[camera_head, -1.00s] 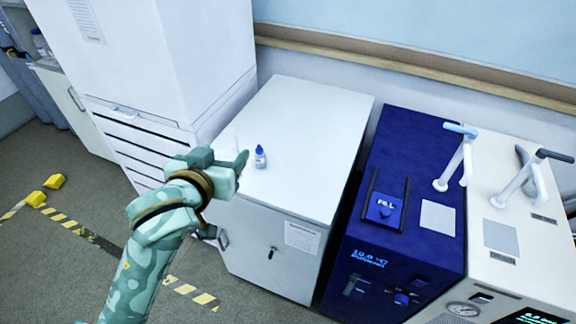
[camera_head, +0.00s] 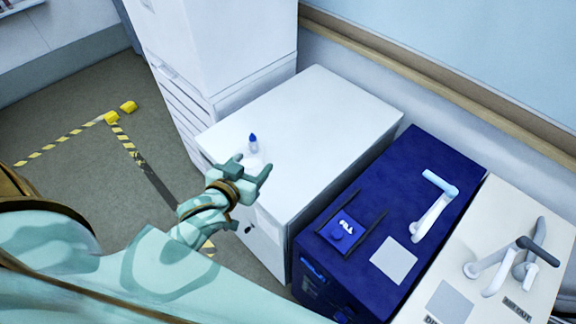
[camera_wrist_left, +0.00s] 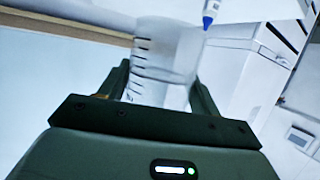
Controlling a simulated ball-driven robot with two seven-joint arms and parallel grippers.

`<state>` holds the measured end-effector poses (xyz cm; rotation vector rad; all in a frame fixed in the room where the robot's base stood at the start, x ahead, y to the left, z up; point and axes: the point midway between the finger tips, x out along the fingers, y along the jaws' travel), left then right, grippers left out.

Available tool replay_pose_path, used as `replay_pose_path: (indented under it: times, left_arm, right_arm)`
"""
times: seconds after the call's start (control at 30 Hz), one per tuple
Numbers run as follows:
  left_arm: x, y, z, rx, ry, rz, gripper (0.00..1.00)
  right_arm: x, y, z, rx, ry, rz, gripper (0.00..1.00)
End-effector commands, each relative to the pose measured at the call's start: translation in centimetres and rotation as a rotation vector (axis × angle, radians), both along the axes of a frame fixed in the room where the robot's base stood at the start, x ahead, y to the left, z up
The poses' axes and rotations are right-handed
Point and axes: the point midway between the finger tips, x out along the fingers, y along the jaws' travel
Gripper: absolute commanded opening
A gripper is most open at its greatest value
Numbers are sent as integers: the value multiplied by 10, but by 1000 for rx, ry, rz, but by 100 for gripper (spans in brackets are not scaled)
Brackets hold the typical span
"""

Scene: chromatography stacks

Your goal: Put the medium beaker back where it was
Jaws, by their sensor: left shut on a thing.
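The medium beaker (camera_wrist_left: 165,60) is clear, with dark graduation marks, and shows between the fingers in the left wrist view. My left gripper (camera_head: 253,169) is shut on it, at the front left edge of the white cabinet (camera_head: 330,105), near a small blue-capped bottle (camera_head: 253,146). In the head view the beaker is too faint to make out clearly. I cannot tell whether its base touches the cabinet top. My right gripper is not in view.
The blue-capped bottle is just beyond the left gripper. A blue unit (camera_head: 390,190) with a black-railed holder and a cream unit (camera_head: 500,255) with handles stand to the right. A tall white cabinet (camera_head: 225,45) is behind left. Most of the white cabinet top is bare.

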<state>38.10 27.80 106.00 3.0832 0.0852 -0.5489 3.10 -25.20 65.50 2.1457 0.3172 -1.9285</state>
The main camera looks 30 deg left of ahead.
Motion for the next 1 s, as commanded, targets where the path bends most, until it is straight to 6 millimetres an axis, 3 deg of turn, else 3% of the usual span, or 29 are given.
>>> replay_pose_path:
  times: [0.17, 0.4, 0.5, 0.7, 0.87, 1.0]
  left_arm:
    - [27, -5, -15, 0, -6, 0, 29]
    - [87, -20, -43, -2, -6, 0, 29]
    - [103, -24, -67, 0, -2, -1, 29]
    - [124, -29, -91, -1, -4, -1, 29]
    - [130, -30, -98, -1, -4, -1, 29]
    - [132, -31, -120, 0, -1, -1, 29]
  right_arm:
    - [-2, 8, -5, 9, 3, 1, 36]
    - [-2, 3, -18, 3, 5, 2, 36]
    - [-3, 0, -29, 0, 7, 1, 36]
    - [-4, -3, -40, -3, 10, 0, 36]
    - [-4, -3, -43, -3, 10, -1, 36]
    - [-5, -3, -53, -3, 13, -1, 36]
